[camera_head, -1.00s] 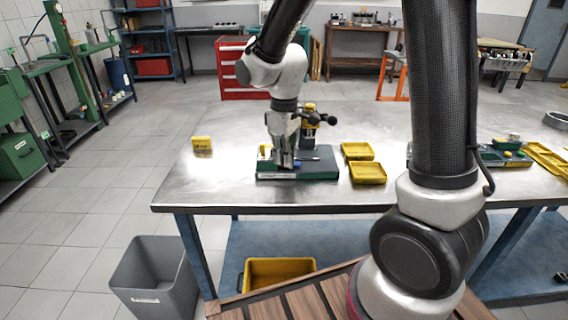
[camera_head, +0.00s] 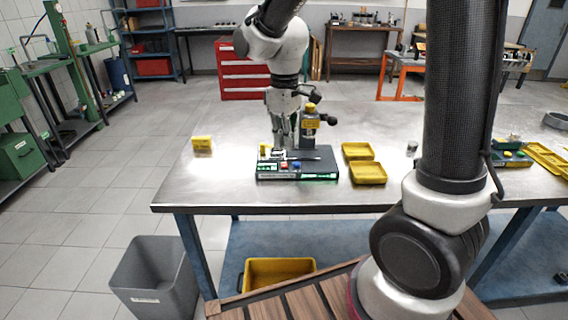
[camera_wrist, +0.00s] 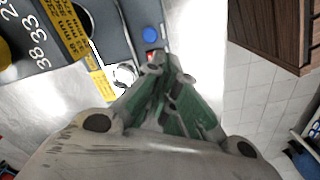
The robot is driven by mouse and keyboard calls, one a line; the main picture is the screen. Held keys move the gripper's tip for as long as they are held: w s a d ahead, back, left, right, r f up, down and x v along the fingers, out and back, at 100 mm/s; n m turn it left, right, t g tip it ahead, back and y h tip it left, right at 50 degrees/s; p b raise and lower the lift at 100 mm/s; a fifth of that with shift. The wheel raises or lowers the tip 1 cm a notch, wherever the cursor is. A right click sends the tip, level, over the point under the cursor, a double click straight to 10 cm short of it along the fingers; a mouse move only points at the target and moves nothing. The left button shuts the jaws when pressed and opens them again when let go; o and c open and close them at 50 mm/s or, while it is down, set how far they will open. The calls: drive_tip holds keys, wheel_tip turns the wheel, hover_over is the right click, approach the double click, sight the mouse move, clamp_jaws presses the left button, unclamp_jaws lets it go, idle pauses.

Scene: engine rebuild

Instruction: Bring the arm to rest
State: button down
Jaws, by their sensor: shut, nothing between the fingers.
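My gripper (camera_head: 283,140) hangs fingers down over the left part of the dark green fixture board (camera_head: 322,177) on the metal table. In the wrist view my gripper (camera_wrist: 160,62) has its fingertips together with nothing between them. The board carries a blue button (camera_head: 296,163) and a red button (camera_head: 284,166); the blue button also shows in the wrist view (camera_wrist: 151,34). Behind the fingers stands a grey upright tool with a yellow top (camera_head: 310,107) and black knobs. Whether the fingertips touch the board is hard to tell.
Two yellow trays (camera_head: 369,173) sit right of the board. A yellow box (camera_head: 202,143) stands at the table's left (camera_head: 215,188). More yellow trays (camera_head: 545,157) lie far right. A grey bin (camera_head: 157,274) stands on the floor. The table's middle back is clear.

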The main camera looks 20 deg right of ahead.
drive_tip(key=shift+r, duration=0.65)
drive_tip(key=shift+s+d+f+m, duration=0.15)
drive_tip(key=shift+s+m, duration=0.1)
drive_tip(key=shift+m, duration=0.15)
drive_tip(key=s+d+r+m+t, duration=0.2)
drive_tip(key=s+d+r+m, duration=0.1)
drive_tip(key=s+d, duration=0.4)
drive_tip(key=s+d+r+m+t, duration=0.2)
drive_tip(key=s+d+r+m, duration=0.2)
drive_tip(key=s, duration=0.7)
drive_tip(key=d+r, duration=0.2)
drive_tip(key=d, duration=0.1)
drive_tip(key=shift+s+d+r+m, duration=0.25)
drive_tip(key=shift+d+m, duration=0.05)
drive_tip(key=w+a+f+n+g, duration=0.1)
drive_tip(key=w+a+n+g, duration=0.1)
drive_tip(key=w+a+n, duration=0.5)
drive_tip(key=w+a+n+g, duration=0.2)
drive_tip(key=w+a+n, duration=0.5)
drive_tip(key=w, duration=0.6)
drive_tip(key=shift+w+a+f, duration=0.35)
drive_tip(key=shift+a+f, duration=0.05)
drive_tip(key=shift+a, duration=0.5)
